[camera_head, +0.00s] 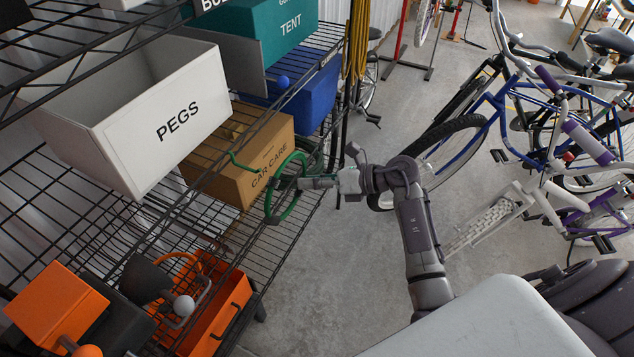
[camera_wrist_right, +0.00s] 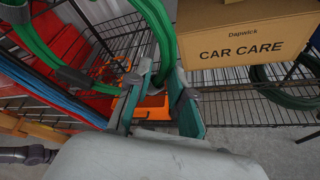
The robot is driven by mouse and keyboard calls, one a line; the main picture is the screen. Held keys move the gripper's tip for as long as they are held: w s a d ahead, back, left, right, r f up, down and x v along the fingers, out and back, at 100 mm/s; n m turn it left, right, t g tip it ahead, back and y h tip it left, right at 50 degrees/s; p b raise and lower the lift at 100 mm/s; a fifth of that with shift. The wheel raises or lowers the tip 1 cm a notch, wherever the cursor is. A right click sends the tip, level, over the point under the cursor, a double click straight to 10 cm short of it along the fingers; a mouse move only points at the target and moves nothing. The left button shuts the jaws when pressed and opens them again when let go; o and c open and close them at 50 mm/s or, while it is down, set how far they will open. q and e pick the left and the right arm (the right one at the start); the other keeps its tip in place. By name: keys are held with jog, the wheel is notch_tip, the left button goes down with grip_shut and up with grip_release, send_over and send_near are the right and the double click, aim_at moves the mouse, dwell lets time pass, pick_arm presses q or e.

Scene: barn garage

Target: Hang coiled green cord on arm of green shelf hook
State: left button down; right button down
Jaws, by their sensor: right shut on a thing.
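The coiled green cord (camera_head: 268,204) hangs as a loop at the front edge of the wire shelf. My right gripper (camera_head: 290,184) is shut on the cord's near side. The coil also shows in the wrist view (camera_wrist_right: 163,35), rising from between the fingers (camera_wrist_right: 158,92) and arching to the upper left. A thin green hook arm (camera_head: 239,162) with an upturned tip sticks out in front of the car care box. The coil's upper left side lies close to this hook in the head view; I cannot tell whether they touch. My left gripper is not in view.
The cardboard car care box (camera_head: 245,160) stands behind the coil. A darker green cord (camera_wrist_right: 285,92) lies on the shelf beside it. A white pegs bin (camera_head: 150,115) is above left, an orange crate (camera_head: 215,310) below. Bicycles (camera_head: 470,140) stand at right; floor between is clear.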

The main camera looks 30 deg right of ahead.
jog(key=w+a+f+b, duration=0.2)
jog(key=w+a+b, duration=0.2)
jog(key=w+a, duration=0.2)
jog(key=shift+w, duration=0.8)
dwell(0.5)
dwell(0.5)
jog(key=c, duration=0.9)
grip_release()
jog(key=shift+c, duration=0.2)
jog(key=shift+d, duration=0.1)
